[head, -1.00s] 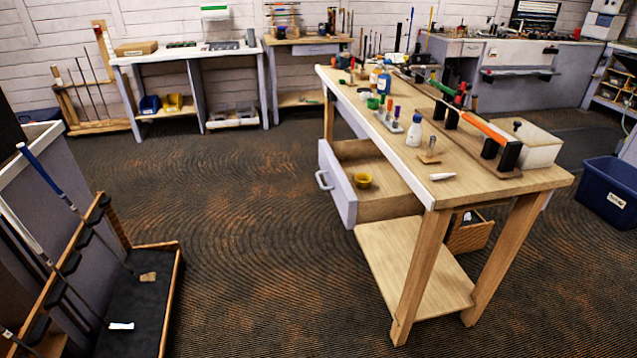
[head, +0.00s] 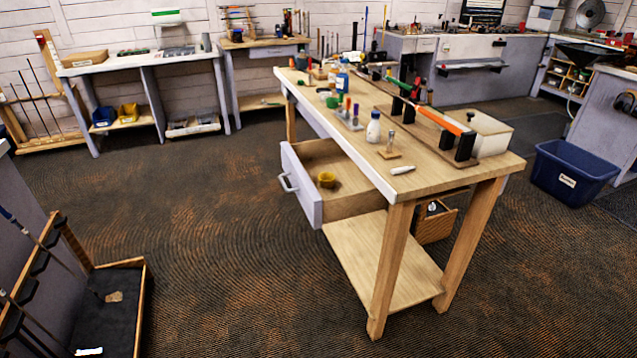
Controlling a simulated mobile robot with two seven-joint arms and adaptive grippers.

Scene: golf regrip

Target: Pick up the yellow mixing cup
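The yellow mixing cup (head: 327,180) is small and round. It stands upright in the open drawer (head: 304,206) of the wooden workbench (head: 440,182), towards the drawer's front. The drawer sticks out to the left from under the bench top. Nothing touches the cup from above, and its rim is clear to see. Neither of my grippers shows in the head view.
On the bench top are a white bottle (head: 373,128), a blue bottle (head: 342,76), a white bin (head: 487,136) and a club with an orange grip (head: 440,120). A club rack (head: 110,310) stands at lower left, a blue tub (head: 572,172) at right. Floor left of the drawer is clear.

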